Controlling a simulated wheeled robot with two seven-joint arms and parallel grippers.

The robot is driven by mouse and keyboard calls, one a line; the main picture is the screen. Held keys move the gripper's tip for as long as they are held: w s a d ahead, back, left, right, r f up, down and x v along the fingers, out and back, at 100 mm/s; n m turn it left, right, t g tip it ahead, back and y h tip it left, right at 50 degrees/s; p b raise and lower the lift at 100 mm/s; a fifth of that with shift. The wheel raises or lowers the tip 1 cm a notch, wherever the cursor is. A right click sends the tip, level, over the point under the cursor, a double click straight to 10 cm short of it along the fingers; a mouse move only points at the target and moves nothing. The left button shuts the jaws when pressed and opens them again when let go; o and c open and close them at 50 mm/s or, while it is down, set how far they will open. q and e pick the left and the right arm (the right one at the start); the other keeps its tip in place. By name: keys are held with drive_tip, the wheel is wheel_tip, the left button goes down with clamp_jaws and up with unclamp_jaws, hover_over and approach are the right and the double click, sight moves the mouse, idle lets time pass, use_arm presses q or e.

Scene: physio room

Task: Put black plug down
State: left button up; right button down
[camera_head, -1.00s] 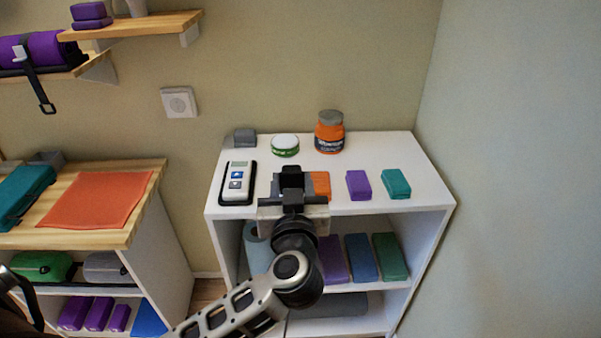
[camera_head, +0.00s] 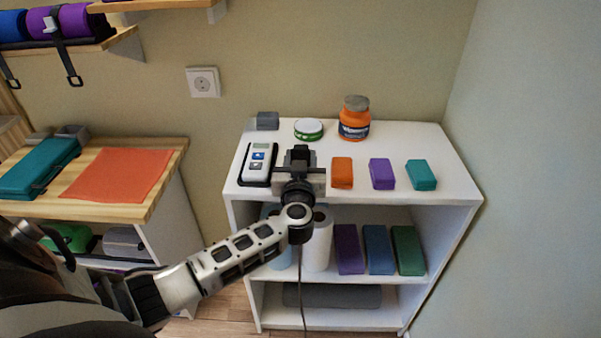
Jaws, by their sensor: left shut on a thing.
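My left gripper (camera_head: 300,163) reaches in from the left over the front of the white shelf top (camera_head: 455,170), between a handheld device and an orange block. It is shut on a small black thing, the black plug (camera_head: 300,154), mostly hidden by the gripper and wrist. A thin dark cable (camera_head: 303,275) hangs below the wrist in front of the shelf. Whether the plug touches the shelf top cannot be told. My right gripper is not in view.
On the top stand a white-grey device (camera_head: 261,165) in a black tray, an orange block (camera_head: 342,172), a purple block (camera_head: 382,173), a teal block (camera_head: 421,174), a green-white tin (camera_head: 308,129), an orange jar (camera_head: 355,119) and a grey block (camera_head: 267,121). A wall socket (camera_head: 202,82) is behind.

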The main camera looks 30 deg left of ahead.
use_arm(q)
drive_tip(key=shift+f+b, duration=0.35)
drive_tip(key=shift+f, duration=1.2)
drive_tip(key=shift+f, duration=0.15)
drive_tip(key=shift+f, duration=0.45)
drive_tip(key=o, duration=1.3)
drive_tip(key=shift+c, duration=0.2)
drive_tip(key=shift+r, duration=0.1)
